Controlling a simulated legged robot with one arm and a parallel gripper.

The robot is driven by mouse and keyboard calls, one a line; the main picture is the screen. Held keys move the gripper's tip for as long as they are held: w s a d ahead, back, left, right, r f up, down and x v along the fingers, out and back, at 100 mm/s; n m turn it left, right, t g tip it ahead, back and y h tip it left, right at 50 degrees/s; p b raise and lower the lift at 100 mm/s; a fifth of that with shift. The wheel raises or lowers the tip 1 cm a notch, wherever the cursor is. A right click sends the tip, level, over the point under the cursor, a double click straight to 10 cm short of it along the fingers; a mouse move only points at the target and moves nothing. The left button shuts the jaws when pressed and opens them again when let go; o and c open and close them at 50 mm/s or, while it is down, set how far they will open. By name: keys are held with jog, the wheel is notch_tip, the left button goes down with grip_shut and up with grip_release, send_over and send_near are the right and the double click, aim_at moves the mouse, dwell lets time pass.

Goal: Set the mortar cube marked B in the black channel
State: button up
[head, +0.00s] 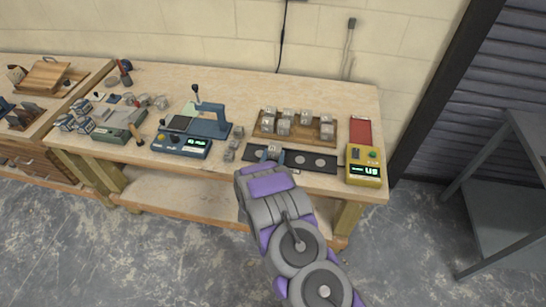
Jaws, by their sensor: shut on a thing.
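My gripper (272,156) is at the left part of the black channel (337,164), its fingers shut on a small grey cube (273,148). The mark on this cube is too small to read. The channel is a dark strip with pale round spots, lying along the front of the bench. My arm and gripper hide part of the channel's near edge. I cannot tell whether the held cube touches the channel or hangs just above it. Several other grey mortar cubes (283,127) stand in a wooden tray behind the channel, with marks I cannot read.
A yellow device (364,166) with a green display stands right of the channel, before a red plate (360,131). A blue press (207,122) and loose grey cubes (231,149) are to the left. The wooden tray (260,126) is close behind. The bench (340,94) is clear at the back.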

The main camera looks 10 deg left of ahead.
jog(key=o, duration=1.4)
jog(key=shift+c, duration=0.2)
jog(key=s+p, duration=0.1)
jog(key=s, duration=1.1)
jog(key=shift+a, duration=0.2)
jog(key=shift+r, duration=0.1)
